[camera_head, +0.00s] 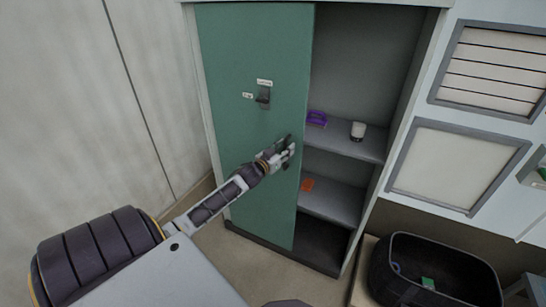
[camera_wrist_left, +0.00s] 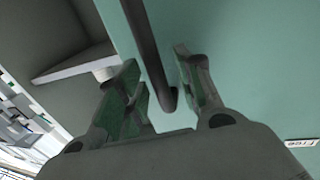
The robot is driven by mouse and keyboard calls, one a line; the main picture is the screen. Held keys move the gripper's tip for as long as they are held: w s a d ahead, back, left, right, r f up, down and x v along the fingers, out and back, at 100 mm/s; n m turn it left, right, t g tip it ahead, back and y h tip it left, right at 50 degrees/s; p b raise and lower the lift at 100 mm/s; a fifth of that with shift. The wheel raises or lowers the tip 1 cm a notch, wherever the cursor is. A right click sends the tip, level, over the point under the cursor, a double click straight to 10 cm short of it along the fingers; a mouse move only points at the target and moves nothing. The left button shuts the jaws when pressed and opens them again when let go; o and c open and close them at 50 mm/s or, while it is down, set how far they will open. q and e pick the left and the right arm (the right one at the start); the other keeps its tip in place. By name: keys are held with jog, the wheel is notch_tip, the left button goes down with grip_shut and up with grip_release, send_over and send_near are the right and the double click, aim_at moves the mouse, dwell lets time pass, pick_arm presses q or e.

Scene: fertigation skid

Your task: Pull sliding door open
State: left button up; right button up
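The green sliding door (camera_head: 250,60) covers the left part of a grey cabinet; the right part stands open onto shelves. A dark bar handle (camera_wrist_left: 143,40) runs along the door in the left wrist view. My left gripper (camera_head: 288,151) is at the door's right edge, partly hiding the handle in the head view. In the left wrist view, its fingers (camera_wrist_left: 157,60) are apart, one on each side of the handle's lower end, with gaps visible. I cannot tell whether either finger touches it. A dark latch (camera_head: 263,96) with small labels sits higher on the door. My right gripper is not in view.
The cabinet shelves (camera_head: 345,143) hold a purple item (camera_head: 317,117), a white container (camera_head: 358,131) and, lower, an orange item (camera_head: 307,185). A black bin (camera_head: 400,292) stands at the lower right. A pale wall (camera_head: 80,100) lies left of the cabinet.

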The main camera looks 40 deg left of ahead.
pick_arm(q)
jog(key=s, duration=1.1)
jog(key=shift+s+d, duration=0.35)
jog(key=shift+d, duration=0.1)
dwell(0.4)
jog(key=shift+m, duration=0.4)
dwell(0.3)
